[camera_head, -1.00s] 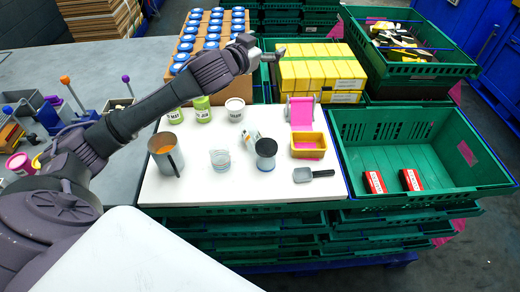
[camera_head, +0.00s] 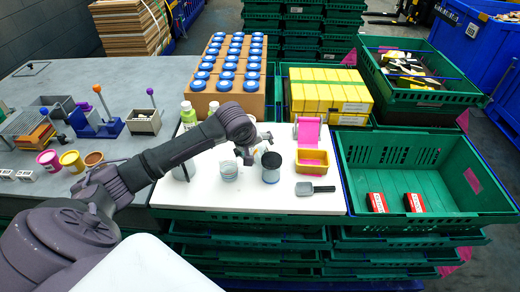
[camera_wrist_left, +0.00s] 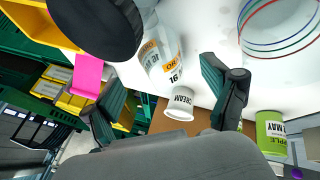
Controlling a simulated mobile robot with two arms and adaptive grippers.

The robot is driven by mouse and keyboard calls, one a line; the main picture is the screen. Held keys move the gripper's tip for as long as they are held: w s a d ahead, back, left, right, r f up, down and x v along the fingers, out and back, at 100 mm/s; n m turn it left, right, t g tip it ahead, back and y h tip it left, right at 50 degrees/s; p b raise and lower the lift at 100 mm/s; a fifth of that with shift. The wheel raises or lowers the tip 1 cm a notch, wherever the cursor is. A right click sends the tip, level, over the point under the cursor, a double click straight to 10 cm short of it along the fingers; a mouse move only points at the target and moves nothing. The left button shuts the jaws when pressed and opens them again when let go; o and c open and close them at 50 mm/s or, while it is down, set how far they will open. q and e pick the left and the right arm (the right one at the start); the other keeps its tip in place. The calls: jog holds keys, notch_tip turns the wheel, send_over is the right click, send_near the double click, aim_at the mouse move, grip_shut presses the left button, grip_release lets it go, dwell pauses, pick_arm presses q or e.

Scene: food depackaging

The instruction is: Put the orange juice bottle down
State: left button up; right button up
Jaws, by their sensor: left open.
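A clear bottle with an orange-and-white label (camera_wrist_left: 163,58), likely the orange juice bottle, is on the white board (camera_head: 205,205). It shows in the left wrist view just beyond my fingers; whether it stands or lies is unclear. In the head view my gripper largely hides it. My left gripper (camera_head: 257,147) is open above the board, and its fingers are wide apart in the left wrist view (camera_wrist_left: 165,92). The white CREAM tub (camera_wrist_left: 180,104) appears between the fingers, farther off. My right gripper is not in view.
A dark-topped jar (camera_head: 271,168) and a clear glass (camera_head: 229,171) stand close to my left gripper. The green crate (camera_head: 400,205) holds two red packs. The board's front edge is mostly clear.

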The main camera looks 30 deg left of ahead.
aim_at(258, 149)
pick_arm(q)
jog(key=x, duration=0.1)
jog(key=p+x, duration=0.1)
jog(key=x, duration=0.3)
jog(key=shift+w+a+r, duration=0.15)
jog(key=shift+a+r, duration=0.05)
jog(key=shift+a, duration=0.1)
jog(key=shift+w+f, duration=0.15)
jog(key=shift+f, duration=0.1)
jog(key=c, duration=1.4)
jog(key=shift+r, duration=0.15)
jog(key=shift+c, duration=0.7)
